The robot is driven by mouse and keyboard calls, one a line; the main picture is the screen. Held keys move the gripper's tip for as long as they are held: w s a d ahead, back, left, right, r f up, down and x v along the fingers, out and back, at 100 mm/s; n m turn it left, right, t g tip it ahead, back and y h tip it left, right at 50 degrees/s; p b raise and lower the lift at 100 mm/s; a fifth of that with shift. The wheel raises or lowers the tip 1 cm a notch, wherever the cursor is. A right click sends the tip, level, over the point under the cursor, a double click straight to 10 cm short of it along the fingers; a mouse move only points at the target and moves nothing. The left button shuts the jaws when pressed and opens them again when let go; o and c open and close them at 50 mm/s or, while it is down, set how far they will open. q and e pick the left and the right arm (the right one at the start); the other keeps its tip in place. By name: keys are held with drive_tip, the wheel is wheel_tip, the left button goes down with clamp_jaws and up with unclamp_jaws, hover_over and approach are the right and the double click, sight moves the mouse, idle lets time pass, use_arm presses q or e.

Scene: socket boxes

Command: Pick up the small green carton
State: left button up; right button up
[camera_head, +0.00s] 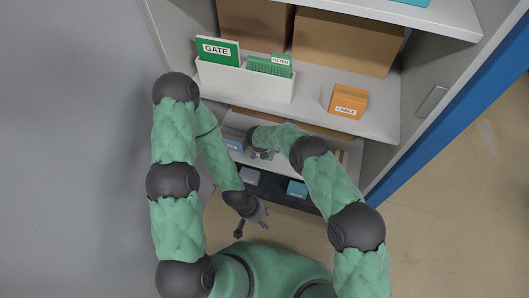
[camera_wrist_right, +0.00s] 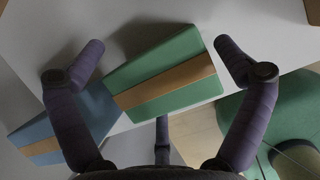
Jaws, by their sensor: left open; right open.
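The small green carton (camera_wrist_right: 165,73) has a tan band and sits on a pale shelf in the right wrist view. My right gripper (camera_wrist_right: 160,47) is open, with one finger towards each end of the carton. I cannot tell whether the fingers touch it. In the head view my right gripper (camera_head: 262,154) reaches into the middle shelf, and the arm and gripper hide most of the carton there. My left gripper (camera_head: 254,222) is open and empty in front of the shelves, low in the head view.
A blue carton (camera_wrist_right: 62,128) with a tan band lies left of the green one. The upper shelf holds a white file holder (camera_head: 244,83), an orange box (camera_head: 347,101) and large brown boxes (camera_head: 347,42). A teal box (camera_head: 297,188) and a grey box (camera_head: 250,176) sit lower down.

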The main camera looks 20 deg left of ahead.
drive_tip(key=shift+r, duration=0.1)
drive_tip(key=c, duration=1.3)
drive_tip(key=shift+r, duration=0.15)
